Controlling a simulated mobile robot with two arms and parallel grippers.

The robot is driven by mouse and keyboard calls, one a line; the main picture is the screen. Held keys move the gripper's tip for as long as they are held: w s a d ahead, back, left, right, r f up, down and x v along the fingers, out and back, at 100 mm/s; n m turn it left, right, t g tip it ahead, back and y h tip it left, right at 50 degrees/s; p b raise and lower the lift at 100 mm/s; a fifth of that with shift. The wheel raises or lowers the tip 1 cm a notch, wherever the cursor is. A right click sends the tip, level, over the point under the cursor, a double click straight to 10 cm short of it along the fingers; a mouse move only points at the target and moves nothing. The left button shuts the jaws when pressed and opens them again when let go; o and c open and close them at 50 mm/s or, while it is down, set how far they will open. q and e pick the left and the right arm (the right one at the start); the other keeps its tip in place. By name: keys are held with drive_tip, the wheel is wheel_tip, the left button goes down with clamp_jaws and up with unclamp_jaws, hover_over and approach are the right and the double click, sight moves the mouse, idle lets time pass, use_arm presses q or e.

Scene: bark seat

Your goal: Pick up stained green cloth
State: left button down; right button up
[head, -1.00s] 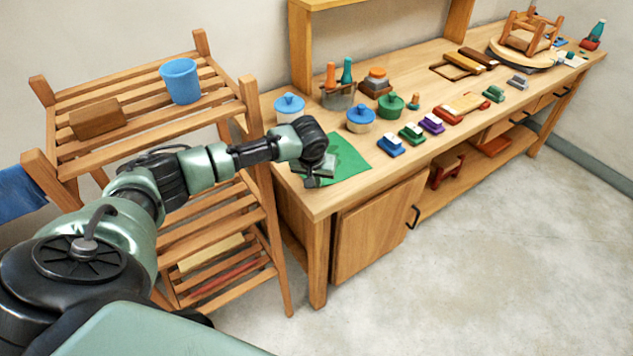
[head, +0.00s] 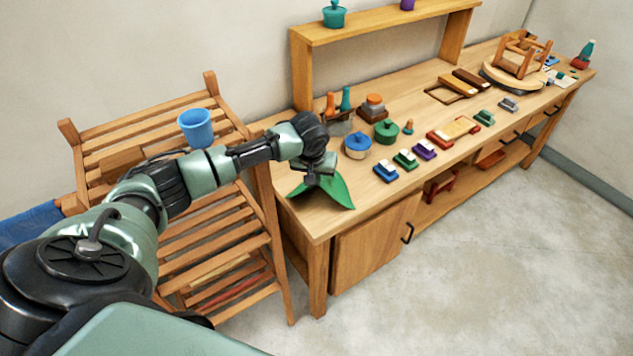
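The green cloth (head: 337,190) is at the left end of the wooden workbench (head: 312,218). It is bunched and peaked under my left gripper (head: 318,180), with its lower part hanging close to or on the bench top. My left gripper appears shut on the cloth's upper part; the fingertips are small and partly hidden by the cloth. Any stain on the cloth is too small to tell. My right gripper is not in view.
A blue-lidded pot (head: 357,146), a green pot (head: 386,132) and several brushes (head: 405,159) stand right of the cloth. A slatted wooden rack (head: 225,220) with a blue cup (head: 195,127) stands left. The floor (head: 480,250) in front is clear.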

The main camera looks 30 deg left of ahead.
use_arm(q)
wheel_tip(320, 180, up, 15)
drive_tip(key=shift+r, duration=0.2)
